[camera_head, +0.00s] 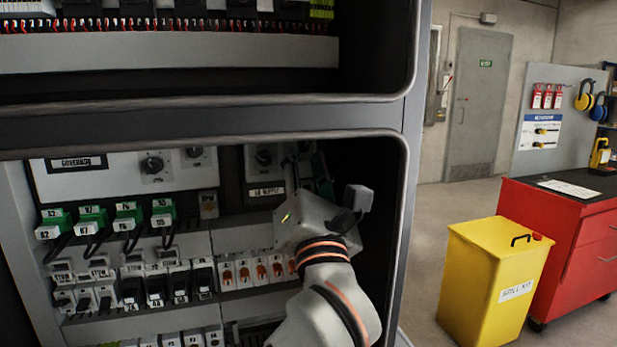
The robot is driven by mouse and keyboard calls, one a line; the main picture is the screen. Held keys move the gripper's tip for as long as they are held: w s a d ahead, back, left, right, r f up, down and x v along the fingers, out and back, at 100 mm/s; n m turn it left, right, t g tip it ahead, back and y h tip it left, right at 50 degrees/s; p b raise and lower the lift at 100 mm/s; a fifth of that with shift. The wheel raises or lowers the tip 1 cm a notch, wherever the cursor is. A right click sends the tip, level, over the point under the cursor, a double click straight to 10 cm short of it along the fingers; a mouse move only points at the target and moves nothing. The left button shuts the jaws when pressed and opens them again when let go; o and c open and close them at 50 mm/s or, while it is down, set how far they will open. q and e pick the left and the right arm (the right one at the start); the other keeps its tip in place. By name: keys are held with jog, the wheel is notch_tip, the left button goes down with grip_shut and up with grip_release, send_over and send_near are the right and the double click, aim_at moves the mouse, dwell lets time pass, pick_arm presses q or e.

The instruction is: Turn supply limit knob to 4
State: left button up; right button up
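A dark round knob (264,156) sits on a dark panel in the upper middle of the lower cabinet opening. A label (265,191) below it appears to include the word "SUPPLY". The setting the knob points to is too small to read.
A "GOVERNOR" panel (115,178) carries two more knobs (152,165) to the left. Green terminals (128,213), breakers (155,287) and orange-marked switches (244,272) lie below. The cabinet's right frame (405,220) is close to my arm. A yellow spill-kit bin (485,275) stands outside.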

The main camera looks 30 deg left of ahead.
pick_arm(q)
jog(key=v, duration=1.1)
jog(key=shift+s, duration=0.2)
jog(key=shift+d, duration=0.15)
